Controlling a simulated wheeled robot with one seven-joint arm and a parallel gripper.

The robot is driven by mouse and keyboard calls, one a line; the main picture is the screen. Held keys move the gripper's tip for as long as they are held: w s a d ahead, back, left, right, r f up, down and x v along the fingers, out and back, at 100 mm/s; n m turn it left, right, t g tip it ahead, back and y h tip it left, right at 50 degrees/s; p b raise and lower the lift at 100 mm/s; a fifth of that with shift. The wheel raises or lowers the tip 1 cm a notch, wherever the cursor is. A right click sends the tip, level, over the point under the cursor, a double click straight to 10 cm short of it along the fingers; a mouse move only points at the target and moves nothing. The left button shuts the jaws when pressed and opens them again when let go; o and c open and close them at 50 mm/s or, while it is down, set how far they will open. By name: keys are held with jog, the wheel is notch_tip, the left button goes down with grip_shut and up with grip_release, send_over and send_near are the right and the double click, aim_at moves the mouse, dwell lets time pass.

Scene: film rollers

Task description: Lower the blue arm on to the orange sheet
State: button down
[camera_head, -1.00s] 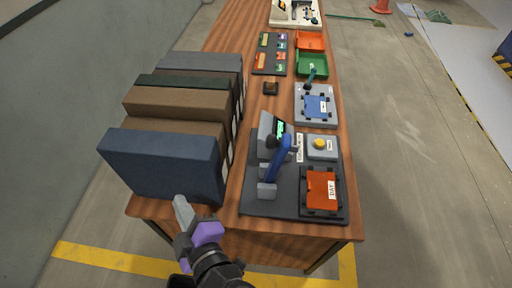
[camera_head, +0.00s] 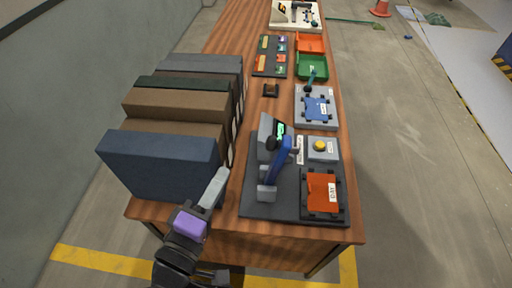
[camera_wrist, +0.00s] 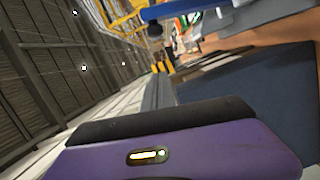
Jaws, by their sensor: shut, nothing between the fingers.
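The blue arm (camera_head: 283,153) stands raised and tilted on the left of a dark base plate near the table's front, in the head view. The orange sheet (camera_head: 317,196) lies flat in a dark frame at the right front of the same plate, with a white label on it. My gripper (camera_head: 218,182), grey-tipped with a purple part, is shut and empty. It is left of the blue arm and apart from it, by the front corner of a blue binder. In the wrist view a blue bar (camera_wrist: 185,8) crosses the top, probably the blue arm.
A row of binders (camera_head: 158,165) stands along the table's left side. A yellow button (camera_head: 320,145) on a grey box sits behind the orange sheet. A blue sheet (camera_head: 318,108) on another plate, a green tray (camera_head: 312,67) and an orange tray (camera_head: 310,42) lie farther back.

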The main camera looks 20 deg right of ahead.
jog(key=p, duration=0.4)
send_over(274, 165)
jog(key=w+a, duration=0.2)
jog(key=a, duration=0.2)
jog(key=shift+s+f, duration=0.2)
jog(key=shift+f, duration=0.4)
